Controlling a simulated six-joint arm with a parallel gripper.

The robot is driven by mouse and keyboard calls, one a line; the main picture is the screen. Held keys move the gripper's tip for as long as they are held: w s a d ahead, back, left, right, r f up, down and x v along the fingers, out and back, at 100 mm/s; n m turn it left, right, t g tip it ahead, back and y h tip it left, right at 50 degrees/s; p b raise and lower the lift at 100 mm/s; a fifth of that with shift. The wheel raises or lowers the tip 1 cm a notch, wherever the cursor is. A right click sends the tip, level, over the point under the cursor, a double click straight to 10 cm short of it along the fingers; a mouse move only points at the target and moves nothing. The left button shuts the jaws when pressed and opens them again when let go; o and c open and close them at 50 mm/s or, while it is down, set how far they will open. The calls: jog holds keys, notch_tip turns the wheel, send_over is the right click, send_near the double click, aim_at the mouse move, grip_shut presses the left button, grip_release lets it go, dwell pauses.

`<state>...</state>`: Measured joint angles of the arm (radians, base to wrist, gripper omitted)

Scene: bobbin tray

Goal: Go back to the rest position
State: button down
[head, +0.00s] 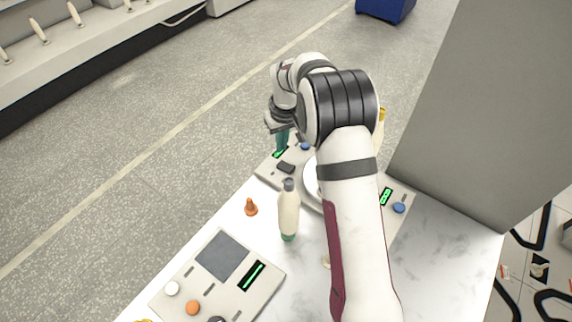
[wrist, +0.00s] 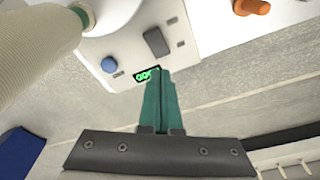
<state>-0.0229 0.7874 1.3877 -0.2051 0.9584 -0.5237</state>
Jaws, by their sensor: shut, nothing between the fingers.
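My gripper (head: 283,142) is shut and empty, its teal fingers together above the far edge of the grey device (head: 268,172). In the wrist view, the closed fingers (wrist: 160,75) point at the device's green display (wrist: 146,74), close to a blue button (wrist: 108,65) and a dark switch (wrist: 157,42). A large cream bobbin (wrist: 35,45) stands at the left of the wrist view, by the device's white round plate (wrist: 118,12). In the head view my arm hides most of that plate; a yellow tip (head: 382,114) shows behind the arm.
A cream bobbin with a dark top and green base (head: 288,212) stands upright on the white table. An orange cone (head: 251,207) and a button panel (head: 222,258) are left of my arm. A grey partition (head: 480,110) rises at right; open floor lies beyond.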

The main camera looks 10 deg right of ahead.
jog(key=shift+r, duration=0.6)
jog(key=shift+r, duration=0.15)
